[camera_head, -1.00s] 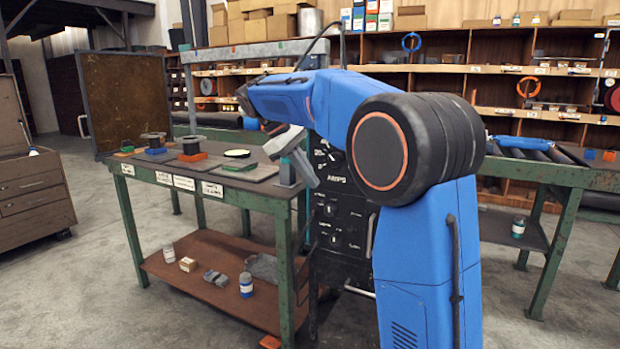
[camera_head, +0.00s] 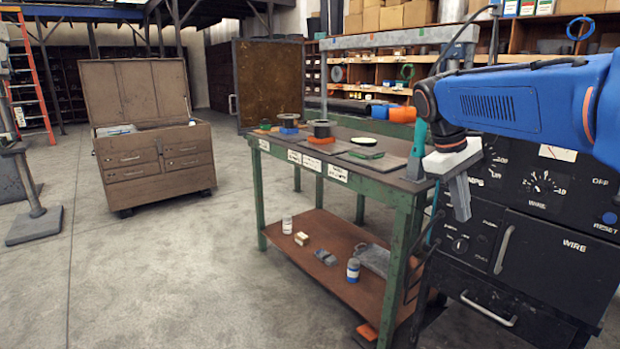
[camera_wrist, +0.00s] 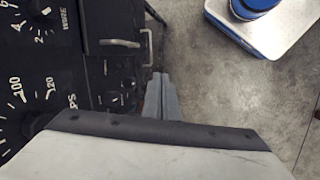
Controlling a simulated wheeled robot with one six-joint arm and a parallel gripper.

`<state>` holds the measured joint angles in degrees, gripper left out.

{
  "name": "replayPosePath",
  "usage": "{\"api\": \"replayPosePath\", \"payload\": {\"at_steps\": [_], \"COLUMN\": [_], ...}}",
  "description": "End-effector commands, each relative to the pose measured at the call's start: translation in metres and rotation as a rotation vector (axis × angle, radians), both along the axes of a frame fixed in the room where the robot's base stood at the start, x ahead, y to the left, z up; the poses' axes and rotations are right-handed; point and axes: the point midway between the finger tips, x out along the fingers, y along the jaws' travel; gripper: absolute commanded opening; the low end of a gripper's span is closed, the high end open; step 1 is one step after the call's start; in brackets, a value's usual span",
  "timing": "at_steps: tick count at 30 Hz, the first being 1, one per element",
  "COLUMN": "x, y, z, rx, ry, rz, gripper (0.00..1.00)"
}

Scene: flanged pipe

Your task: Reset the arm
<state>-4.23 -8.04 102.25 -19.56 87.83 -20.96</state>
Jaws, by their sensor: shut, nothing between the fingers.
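My gripper (camera_head: 460,198) is at the end of my blue arm at the right of the head view. Its grey fingers point down and are shut with nothing between them. It hangs in front of the black welding machine (camera_head: 540,225), close to the right end of the green-framed workbench (camera_head: 405,200). In the wrist view the closed fingers (camera_wrist: 160,95) show above the pale gripper body, over the gap beside the machine's dials and handles. Whether the gripper touches the machine cannot be told, but it looks clear.
Flanged pieces (camera_head: 320,130) stand on the workbench, with small bottles (camera_head: 353,270) on its lower shelf. A brown tool chest (camera_head: 155,150) stands at the left with open floor before it. In the wrist view a blue round object sits on a pale plate (camera_wrist: 290,30).

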Motion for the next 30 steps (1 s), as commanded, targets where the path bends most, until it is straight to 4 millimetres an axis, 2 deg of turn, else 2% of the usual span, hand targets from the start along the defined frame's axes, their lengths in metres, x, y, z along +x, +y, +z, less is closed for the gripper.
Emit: {"api": "replayPosePath", "payload": {"at_steps": [1, 3, 11, 18, 24, 30], "x": [-0.016, -0.035, -0.101, -0.157, -0.199, -0.224], "y": [0.001, 0.004, 0.016, 0.029, 0.041, 0.049], "z": [-0.006, -0.014, -0.055, -0.1, -0.142, -0.174], "rx": [0.019, 0.047, 0.154, 0.258, 0.343, 0.405], "ry": [-0.025, -0.063, -0.193, -0.313, -0.405, -0.469], "rz": [-0.012, -0.032, -0.115, -0.208, -0.291, -0.355], "gripper": [0.0, 0.0, 0.0, 0.0, 0.0, 0.0]}}
